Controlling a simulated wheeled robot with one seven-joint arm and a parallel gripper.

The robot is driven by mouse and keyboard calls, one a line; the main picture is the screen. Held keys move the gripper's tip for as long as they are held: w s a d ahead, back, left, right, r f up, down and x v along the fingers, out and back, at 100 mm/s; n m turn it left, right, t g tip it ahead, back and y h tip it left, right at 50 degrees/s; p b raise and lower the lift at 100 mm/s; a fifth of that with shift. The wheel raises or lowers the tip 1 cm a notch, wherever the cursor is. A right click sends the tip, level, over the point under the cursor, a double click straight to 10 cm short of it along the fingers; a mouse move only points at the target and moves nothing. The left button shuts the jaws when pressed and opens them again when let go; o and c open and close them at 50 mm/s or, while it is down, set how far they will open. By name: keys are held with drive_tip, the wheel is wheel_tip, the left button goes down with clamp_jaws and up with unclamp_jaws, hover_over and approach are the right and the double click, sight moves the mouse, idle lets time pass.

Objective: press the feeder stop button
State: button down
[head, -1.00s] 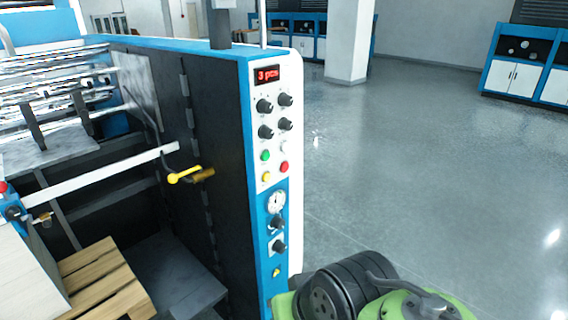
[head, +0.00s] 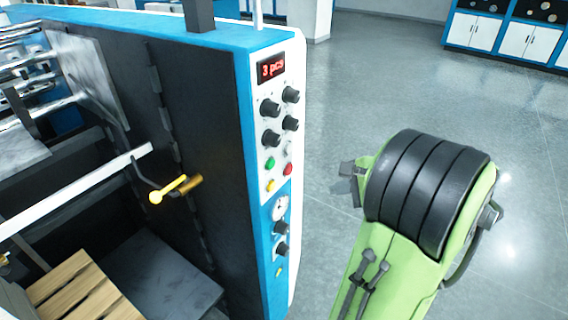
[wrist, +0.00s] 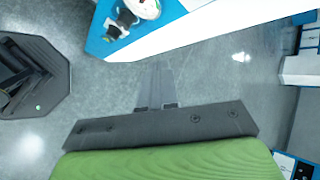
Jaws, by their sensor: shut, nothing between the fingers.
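The red button (head: 288,169), which looks like the stop button, is on the white control panel (head: 297,120) at the corner of the blue and black machine. A green button (head: 270,163) sits to its left and a yellow one (head: 270,185) below left. No label is readable. My gripper (head: 346,172) is to the right of the panel, apart from it and partly hidden by my green arm. In the wrist view my gripper (wrist: 156,72) is shut and empty over the floor. The red button cannot be made out there.
A yellow-handled lever (head: 168,190) sticks out left. The floor (head: 400,80) to the right is open.

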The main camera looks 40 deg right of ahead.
sight(288, 169)
drive_tip(key=w+a, duration=0.3)
drive_tip(key=w, duration=0.5)
drive_tip(key=shift+w, duration=0.15)
